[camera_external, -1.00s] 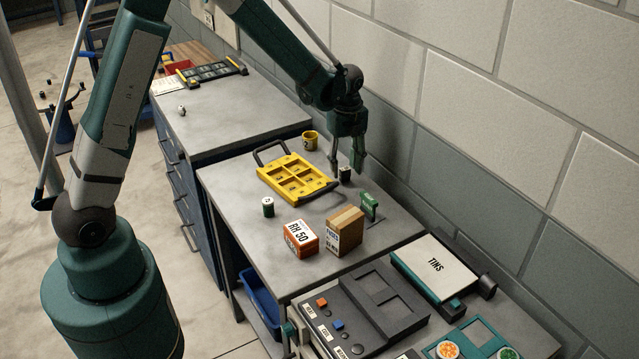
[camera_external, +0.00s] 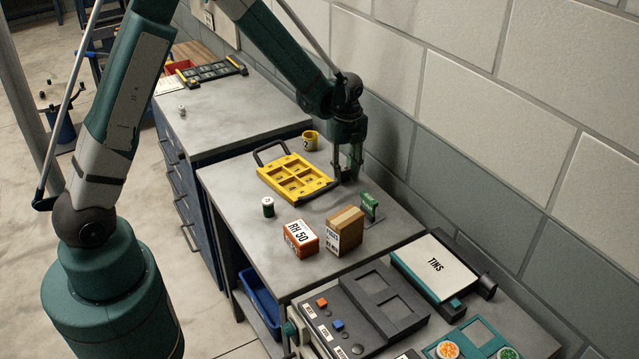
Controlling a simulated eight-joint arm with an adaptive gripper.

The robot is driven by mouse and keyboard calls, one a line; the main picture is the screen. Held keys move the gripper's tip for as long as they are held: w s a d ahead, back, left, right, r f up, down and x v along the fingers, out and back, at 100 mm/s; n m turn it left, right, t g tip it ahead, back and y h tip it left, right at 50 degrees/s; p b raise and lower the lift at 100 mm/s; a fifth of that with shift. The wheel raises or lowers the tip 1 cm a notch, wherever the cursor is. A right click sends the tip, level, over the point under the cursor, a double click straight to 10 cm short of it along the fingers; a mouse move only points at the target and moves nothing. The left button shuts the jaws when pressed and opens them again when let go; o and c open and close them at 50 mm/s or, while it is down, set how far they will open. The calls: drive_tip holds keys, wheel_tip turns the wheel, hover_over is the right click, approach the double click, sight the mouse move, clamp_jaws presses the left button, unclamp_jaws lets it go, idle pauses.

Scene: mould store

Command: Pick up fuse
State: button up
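My gripper (camera_external: 347,175) points down at the back of the near bench, just right of the yellow tray. Its fingers stand on both sides of a small dark green fuse (camera_external: 347,173), which is mostly hidden by them. I cannot tell whether the fingers press on it. A second fuse, a green cylinder with a white top (camera_external: 268,207), stands upright and apart on the bench, left of the boxes. A brown carton (camera_external: 346,230) with a label that seems to read "FUSES" stands near the bench's right side.
A yellow compartment tray (camera_external: 296,178) with dark handles lies close left of my gripper. A green upright piece (camera_external: 369,206) and an orange-and-white box (camera_external: 300,239) stand in front. The wall is close on the right.

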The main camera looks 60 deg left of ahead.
sight(345, 169)
drive_tip(key=c, duration=0.4)
drive_tip(key=shift+r, duration=0.1)
drive_tip(key=shift+r+p, duration=0.3)
drive_tip(key=shift+r, duration=4.6)
